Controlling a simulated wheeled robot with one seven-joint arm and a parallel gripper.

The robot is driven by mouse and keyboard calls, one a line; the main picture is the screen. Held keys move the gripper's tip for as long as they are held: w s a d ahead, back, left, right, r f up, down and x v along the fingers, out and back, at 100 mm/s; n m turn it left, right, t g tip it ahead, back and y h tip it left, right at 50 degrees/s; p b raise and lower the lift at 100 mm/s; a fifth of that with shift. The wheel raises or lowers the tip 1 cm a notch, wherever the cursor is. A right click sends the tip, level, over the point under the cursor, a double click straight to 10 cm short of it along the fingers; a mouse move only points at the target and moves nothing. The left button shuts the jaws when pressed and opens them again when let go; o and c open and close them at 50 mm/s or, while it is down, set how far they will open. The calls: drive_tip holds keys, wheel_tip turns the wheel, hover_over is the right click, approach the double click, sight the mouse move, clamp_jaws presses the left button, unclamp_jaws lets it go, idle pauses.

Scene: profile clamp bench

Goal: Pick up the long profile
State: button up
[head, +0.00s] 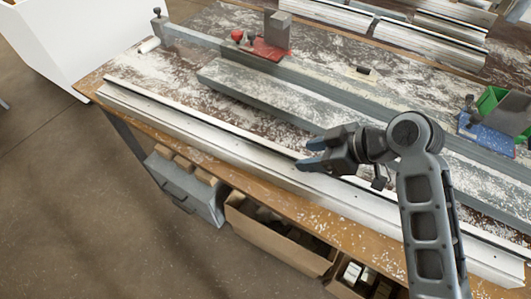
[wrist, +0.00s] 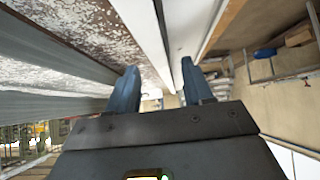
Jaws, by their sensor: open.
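The long profile (head: 365,206) is a long white bar lying along the front edge of the bench, running from upper left to lower right in the head view. My gripper (head: 311,154) is open at about the middle of its length, one finger towards the back and one towards the front. In the wrist view the open fingers (wrist: 160,76) point along the view with the white profile (wrist: 182,28) running in the space between and beyond them. Nothing is visibly gripped. I cannot tell whether the fingers touch the profile.
Behind lies a grey beam (head: 270,92) on the dusty bench top. A red clamp piece (head: 266,50) and a blue and green fixture (head: 490,120) stand farther back. More profiles (head: 430,38) lie at the rear. Below the front edge are a grey drawer box (head: 180,190) and cardboard boxes (head: 270,240).

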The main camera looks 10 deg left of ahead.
drive_tip(key=shift+w+a+f, duration=0.1)
drive_tip(key=shift+a+f, duration=0.25)
drive_tip(key=shift+f, duration=0.05)
clamp_jaws()
idle(1.1)
drive_tip(key=shift+r, duration=0.15)
